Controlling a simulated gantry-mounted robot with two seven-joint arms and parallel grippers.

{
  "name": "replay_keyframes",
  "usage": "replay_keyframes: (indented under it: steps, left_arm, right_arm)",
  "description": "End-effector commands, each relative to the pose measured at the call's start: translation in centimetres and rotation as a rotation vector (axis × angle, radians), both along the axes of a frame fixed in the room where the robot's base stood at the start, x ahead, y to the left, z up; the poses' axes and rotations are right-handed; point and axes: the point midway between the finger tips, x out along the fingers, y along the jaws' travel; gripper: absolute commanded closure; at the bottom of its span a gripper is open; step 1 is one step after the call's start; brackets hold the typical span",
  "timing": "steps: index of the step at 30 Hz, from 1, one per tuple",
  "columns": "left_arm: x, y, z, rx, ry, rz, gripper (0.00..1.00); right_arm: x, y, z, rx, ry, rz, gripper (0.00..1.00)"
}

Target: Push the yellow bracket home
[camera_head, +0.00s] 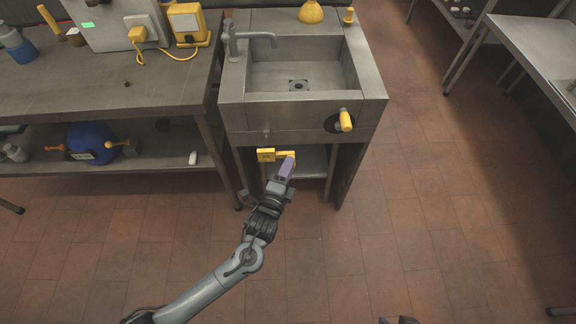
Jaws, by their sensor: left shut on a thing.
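The yellow bracket (266,155) is just under the front panel of the steel sink unit (290,122), at the opening below the basin. A narrow yellow part of it runs right to my left gripper. My left gripper (287,165), with purplish fingers, reaches up from below and is shut on the bracket's right part. The fingers hide that end of the bracket. I cannot tell how far the bracket is seated or what it touches behind.
A yellow-handled knob (345,121) sticks out of the sink front, right of the bracket. A steel workbench (110,95) stands close on the left, with a blue round object (91,143) on its lower shelf. The tiled floor right of the sink is clear.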

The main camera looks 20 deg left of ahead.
Motion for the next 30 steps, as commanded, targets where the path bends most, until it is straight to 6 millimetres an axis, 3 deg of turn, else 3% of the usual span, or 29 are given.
replay_keyframes:
  steps: [15, 30]
  left_arm:
    - [3.8, 1.6, 0.1, 0.001, -0.002, 0.0, 1.0]
    - [4.2, 1.8, 0.1, 0.0, 0.0, 0.0, 1.0]
  right_arm:
    - [0.0, -0.4, -0.1, -0.014, -0.001, 0.007, 0.57]
    - [0.0, -0.2, 0.1, -0.006, -0.001, 0.001, 0.57]
